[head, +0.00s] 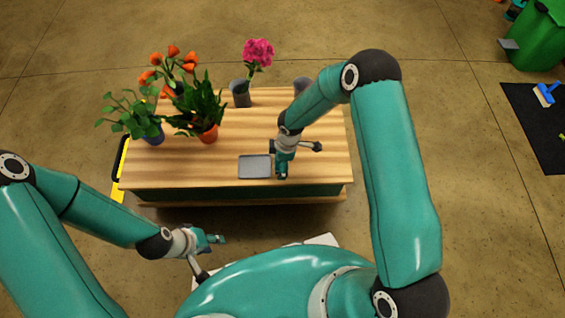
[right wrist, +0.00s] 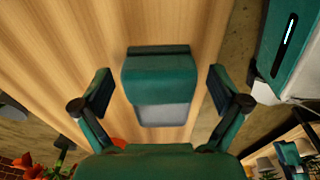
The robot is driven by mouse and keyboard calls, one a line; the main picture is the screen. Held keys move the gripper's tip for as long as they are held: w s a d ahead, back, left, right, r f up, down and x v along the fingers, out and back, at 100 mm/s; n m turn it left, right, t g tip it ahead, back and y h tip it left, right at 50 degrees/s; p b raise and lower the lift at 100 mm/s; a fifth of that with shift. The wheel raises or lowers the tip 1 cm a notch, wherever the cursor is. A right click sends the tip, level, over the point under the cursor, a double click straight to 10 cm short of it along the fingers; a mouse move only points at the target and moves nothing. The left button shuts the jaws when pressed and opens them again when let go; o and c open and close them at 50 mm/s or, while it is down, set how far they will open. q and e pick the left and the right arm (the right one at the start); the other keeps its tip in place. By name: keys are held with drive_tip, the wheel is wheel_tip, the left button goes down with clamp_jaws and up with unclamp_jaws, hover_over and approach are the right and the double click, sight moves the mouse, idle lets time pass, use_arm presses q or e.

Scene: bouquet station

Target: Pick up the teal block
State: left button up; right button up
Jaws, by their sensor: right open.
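The teal block (right wrist: 160,76) shows in the right wrist view, in the middle between the two fingers of my right gripper (head: 290,154). There is a gap on each side of it. My right gripper is open, over the front right part of the table. The grey tray (head: 255,167) lies just left of this gripper in the head view, and the block partly covers it in the right wrist view. In the head view I cannot tell the block apart from the teal gripper. My left gripper (head: 212,256) is open and empty, in front of the table.
The wooden table (head: 240,125) has clear room in its middle. Orange flowers (head: 173,60), a leafy plant in an orange pot (head: 208,134) and another leafy plant (head: 126,112) stand at its left. A pink flower (head: 257,52) stands in a grey vase (head: 241,93) at the back.

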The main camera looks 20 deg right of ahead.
drive_tip(key=c, duration=1.3)
